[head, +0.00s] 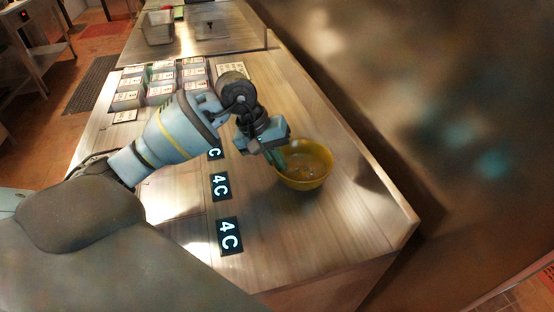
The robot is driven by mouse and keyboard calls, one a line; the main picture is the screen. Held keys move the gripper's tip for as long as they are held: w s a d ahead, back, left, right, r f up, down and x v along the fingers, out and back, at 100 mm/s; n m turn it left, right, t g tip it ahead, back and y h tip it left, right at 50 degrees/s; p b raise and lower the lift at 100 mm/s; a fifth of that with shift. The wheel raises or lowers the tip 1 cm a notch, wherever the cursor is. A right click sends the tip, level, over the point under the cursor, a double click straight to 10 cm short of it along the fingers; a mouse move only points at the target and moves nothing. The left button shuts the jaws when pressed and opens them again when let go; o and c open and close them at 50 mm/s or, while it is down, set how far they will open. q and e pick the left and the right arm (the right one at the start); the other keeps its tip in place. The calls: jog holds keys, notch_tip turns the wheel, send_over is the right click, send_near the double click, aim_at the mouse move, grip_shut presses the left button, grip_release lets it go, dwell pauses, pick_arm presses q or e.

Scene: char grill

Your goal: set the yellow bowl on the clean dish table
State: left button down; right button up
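The yellow bowl (318,182) stands upright on the wooden-topped table (330,225), near its right side. Its inside looks brownish with small specks. My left gripper (277,160) is at the bowl's left rim, with its fingers pointing down at the rim. The fingers overlap the rim in the picture. Whether they are closed on it or only near it I cannot tell. My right gripper is not in view. Which surface is the clean dish table I cannot tell.
Several dark "4C" labels (229,236) lie on the table left of the bowl. Stacked small boxes (162,92) stand at the far left. A metal container (158,28) sits on a farther surface. A raised edge (355,148) runs along the right side. The front of the table is clear.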

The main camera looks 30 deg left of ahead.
pick_arm(q)
jog(key=shift+f, duration=0.2)
jog(key=c, duration=1.6)
grip_release()
jog(key=shift+c, duration=0.2)
